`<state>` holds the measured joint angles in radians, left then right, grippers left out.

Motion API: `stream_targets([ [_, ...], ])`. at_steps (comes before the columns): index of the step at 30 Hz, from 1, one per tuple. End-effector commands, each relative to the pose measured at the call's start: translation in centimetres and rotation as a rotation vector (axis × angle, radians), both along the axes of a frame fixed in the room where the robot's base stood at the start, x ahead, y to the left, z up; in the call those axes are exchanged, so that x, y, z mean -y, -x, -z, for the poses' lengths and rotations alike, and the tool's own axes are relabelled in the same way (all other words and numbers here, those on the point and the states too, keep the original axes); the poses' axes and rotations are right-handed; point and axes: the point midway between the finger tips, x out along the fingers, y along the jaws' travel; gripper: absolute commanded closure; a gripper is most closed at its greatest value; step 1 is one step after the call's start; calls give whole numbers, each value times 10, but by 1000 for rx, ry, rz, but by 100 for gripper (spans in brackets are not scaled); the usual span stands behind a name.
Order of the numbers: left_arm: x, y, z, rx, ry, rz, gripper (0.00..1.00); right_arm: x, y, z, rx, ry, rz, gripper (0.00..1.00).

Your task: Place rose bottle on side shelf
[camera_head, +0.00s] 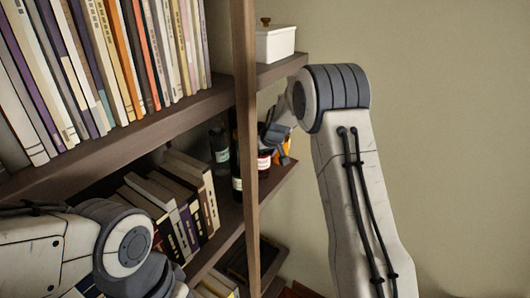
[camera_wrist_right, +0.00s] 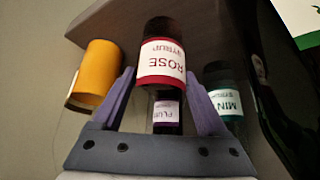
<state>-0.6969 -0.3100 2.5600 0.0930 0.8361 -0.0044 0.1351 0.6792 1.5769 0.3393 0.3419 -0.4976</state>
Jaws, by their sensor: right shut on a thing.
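The rose bottle (camera_wrist_right: 162,66) is dark with a red-and-white label that reads upside down in the right wrist view. It is between the two purple fingers of my right gripper (camera_wrist_right: 160,95), which is shut on it. In the head view, the bottle's red label (camera_head: 264,161) shows below my right gripper (camera_head: 272,138), over the lower side shelf (camera_head: 279,182). I cannot tell whether the bottle touches that shelf. My left arm enters at the lower left; its gripper is not clearly visible.
A plum bottle (camera_wrist_right: 166,113) is close behind the rose bottle, and a mint bottle (camera_wrist_right: 226,100) stands beside them. An orange container (camera_wrist_right: 95,72) is on the other side. A wooden upright (camera_head: 245,100) separates the book shelves from the side shelves. A white box (camera_head: 275,45) sits above.

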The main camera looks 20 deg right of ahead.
Motion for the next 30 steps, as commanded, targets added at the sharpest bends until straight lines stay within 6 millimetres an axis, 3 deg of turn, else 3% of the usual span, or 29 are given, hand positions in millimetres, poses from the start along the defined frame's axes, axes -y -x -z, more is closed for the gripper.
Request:
stream_targets([
  [10, 0, 0, 5, 0, 0, -1, 50, 1, -1, 3, 4, 1, 1, 100],
  [11, 0, 0, 4, 0, 0, -1, 50, 1, 0, 3, 0, 0, 1, 17],
  [12, 0, 0, 4, 0, 0, -1, 50, 1, 0, 3, 0, 0, 1, 1],
  [24, 0, 0, 3, 0, 0, 0, 50, 1, 3, -4, 2, 0, 1, 0],
  [30, 0, 0, 18, 0, 0, -2, 50, 3, 23, -34, 6, 0, 1, 0],
])
